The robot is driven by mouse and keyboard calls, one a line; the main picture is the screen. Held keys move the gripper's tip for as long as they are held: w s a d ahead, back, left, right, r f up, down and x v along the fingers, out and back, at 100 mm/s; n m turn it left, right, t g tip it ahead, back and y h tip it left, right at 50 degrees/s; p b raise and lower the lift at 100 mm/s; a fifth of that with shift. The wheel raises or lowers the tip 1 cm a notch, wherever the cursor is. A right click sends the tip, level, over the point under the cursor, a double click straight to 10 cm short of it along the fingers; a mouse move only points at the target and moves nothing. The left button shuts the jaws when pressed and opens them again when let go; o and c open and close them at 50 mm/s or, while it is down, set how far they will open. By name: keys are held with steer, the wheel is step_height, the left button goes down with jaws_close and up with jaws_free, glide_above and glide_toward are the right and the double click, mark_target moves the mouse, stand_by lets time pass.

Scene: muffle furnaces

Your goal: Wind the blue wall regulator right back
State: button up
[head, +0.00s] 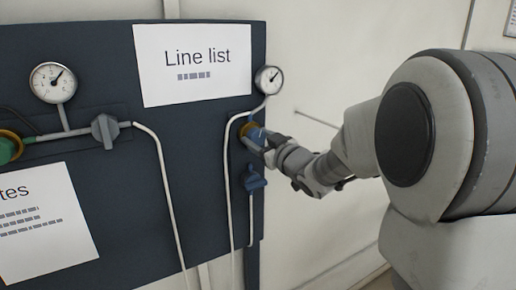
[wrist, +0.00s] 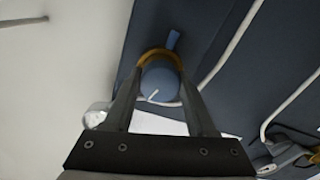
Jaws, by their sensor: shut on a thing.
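The blue wall regulator knob (wrist: 160,84) sits in a brass-coloured collar (wrist: 157,55) on the dark wall panel. My gripper (wrist: 160,80) is shut on the knob, one finger on each side. In the head view my gripper (head: 266,141) reaches the blue knob (head: 257,136) from the right and partly hides it. A small round gauge (head: 269,80) is just above it; its needle points to the upper right. A blue valve handle (head: 255,179) is just below.
At the left of the panel are a second gauge (head: 53,82), a grey valve handle (head: 105,131) and a green knob (head: 8,149). White pipes (head: 165,180) run down the panel. A "Line list" sheet (head: 193,88) and another sheet (head: 42,220) are fixed to it. Bare wall lies right.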

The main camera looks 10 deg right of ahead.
steer(key=n+b, duration=0.3)
steer(key=b, duration=0.1)
steer(key=n+b, duration=0.2)
steer(key=shift+f+n, duration=0.25)
steer(key=shift+n, duration=0.05)
steer(key=n+b, duration=0.5)
steer(key=shift+r, duration=0.1)
steer(key=n+b, duration=0.4)
steer(key=n, duration=0.1)
steer(key=shift+n, duration=0.4)
steer(key=n+b, duration=0.3)
steer(key=n, duration=0.2)
steer(key=shift+r, duration=0.15)
steer(key=o, duration=1.4)
steer(key=shift+c, duration=0.2)
steer(key=p+v, duration=0.1)
steer(key=v, duration=1.6)
steer(key=shift+s, duration=0.2)
